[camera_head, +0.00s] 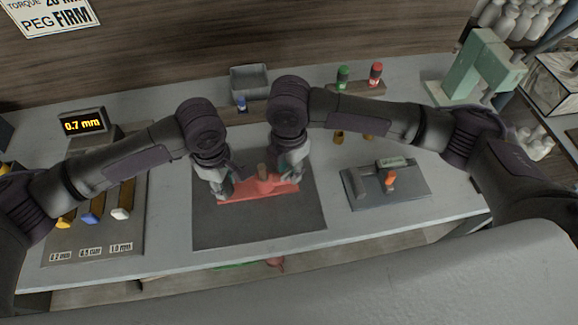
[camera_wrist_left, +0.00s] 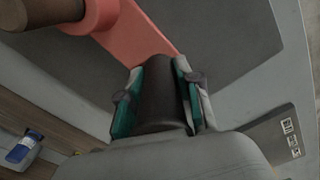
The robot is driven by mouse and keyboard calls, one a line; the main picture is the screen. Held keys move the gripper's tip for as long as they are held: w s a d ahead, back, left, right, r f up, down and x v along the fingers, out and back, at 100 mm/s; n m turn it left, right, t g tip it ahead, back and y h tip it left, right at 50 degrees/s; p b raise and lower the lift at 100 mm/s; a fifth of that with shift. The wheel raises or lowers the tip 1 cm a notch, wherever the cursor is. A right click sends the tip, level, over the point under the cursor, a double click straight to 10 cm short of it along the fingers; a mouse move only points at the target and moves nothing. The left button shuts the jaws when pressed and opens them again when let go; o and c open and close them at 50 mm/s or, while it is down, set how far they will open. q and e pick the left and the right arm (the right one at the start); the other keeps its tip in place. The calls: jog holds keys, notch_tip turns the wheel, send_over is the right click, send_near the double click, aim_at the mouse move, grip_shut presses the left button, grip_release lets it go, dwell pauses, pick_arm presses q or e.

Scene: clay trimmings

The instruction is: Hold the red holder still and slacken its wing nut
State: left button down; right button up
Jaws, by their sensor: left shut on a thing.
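The red holder (camera_head: 258,190) lies on the dark mat in the head view, with a brown cylindrical piece (camera_head: 262,170) standing near its middle. My left gripper (camera_head: 222,192) is shut on the left end of the holder. The left wrist view shows its green-lined fingers (camera_wrist_left: 163,95) around a dark grip (camera_wrist_left: 160,90) that continues from the red body (camera_wrist_left: 140,38). My right gripper (camera_head: 290,175) is at the holder's right side, close to it; whether it is open or shut is unclear. The wing nut cannot be made out.
The dark mat (camera_head: 260,228) has bare room in front of the holder. A grey plate (camera_head: 410,196) with an orange-topped item stands to the right. A rack of coloured-handled tools (camera_head: 100,235) is at left. A grey bin (camera_head: 249,80) stands behind.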

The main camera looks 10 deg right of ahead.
aim_at(289, 171)
notch_tip(289, 171, up, 12)
dwell(0.5)
pick_arm(q)
jog(key=c, duration=0.7)
grip_release()
